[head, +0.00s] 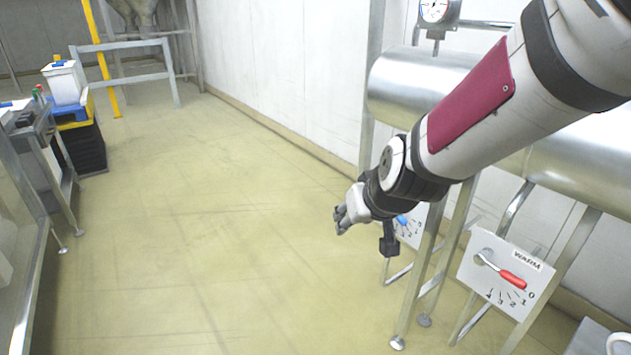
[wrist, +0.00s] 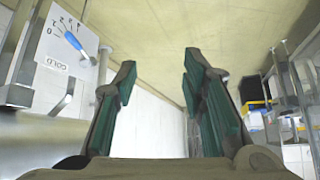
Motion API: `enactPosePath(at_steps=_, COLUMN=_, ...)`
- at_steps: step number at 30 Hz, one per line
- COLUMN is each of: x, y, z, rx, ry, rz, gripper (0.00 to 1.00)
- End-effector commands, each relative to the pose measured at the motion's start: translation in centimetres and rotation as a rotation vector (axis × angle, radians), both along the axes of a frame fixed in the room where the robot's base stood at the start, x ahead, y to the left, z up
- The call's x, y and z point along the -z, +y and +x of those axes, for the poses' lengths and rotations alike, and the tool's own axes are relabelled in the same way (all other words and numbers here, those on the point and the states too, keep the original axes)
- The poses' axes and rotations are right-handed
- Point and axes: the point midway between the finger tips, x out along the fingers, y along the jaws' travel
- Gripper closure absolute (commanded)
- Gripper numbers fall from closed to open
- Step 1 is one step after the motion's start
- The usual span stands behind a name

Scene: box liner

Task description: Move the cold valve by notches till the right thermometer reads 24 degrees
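The cold valve panel (wrist: 40,50) is on the left of the wrist view, upside down, with a blue handle (wrist: 74,42) angled towards its low numbers; the exact notch is unclear. In the head view, my arm partly hides this panel, and a bit of the blue handle (head: 403,221) shows. My gripper (head: 343,219) is left of the panel, apart from the handle. Its fingers (wrist: 158,75) are spread and empty in the wrist view. One round thermometer dial (head: 434,10) shows at the top edge, cut off; I cannot read it or tell which one it is.
The warm valve panel (head: 497,290) stands at right, its red lever (head: 512,279) pointing near 0. A metal tank (head: 415,80) runs behind my arm on metal legs. Open floor (head: 200,230) lies left of my gripper. A bench and black crates (head: 84,148) stand far left.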

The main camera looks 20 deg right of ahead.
Motion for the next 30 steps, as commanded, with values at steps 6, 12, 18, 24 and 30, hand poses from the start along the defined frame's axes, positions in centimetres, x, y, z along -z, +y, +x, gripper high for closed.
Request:
enactPosePath(at_steps=6, x=10.0, y=-4.8, z=7.0, rx=0.093, ry=-0.091, rz=-0.207, gripper=0.62)
enactPosePath(at_steps=12, x=16.8, y=-10.2, z=10.4, rx=0.150, ry=-0.170, rz=-0.508, gripper=0.62)
enactPosePath(at_steps=18, x=21.0, y=-14.7, z=11.6, rx=0.155, ry=-0.241, rz=-0.876, gripper=0.62)
enactPosePath(at_steps=24, x=22.1, y=-16.4, z=11.8, rx=0.123, ry=-0.300, rz=-1.165, gripper=0.62)
enactPosePath(at_steps=30, x=22.0, y=-16.8, z=11.9, rx=0.105, ry=-0.328, rz=-1.279, gripper=0.62)
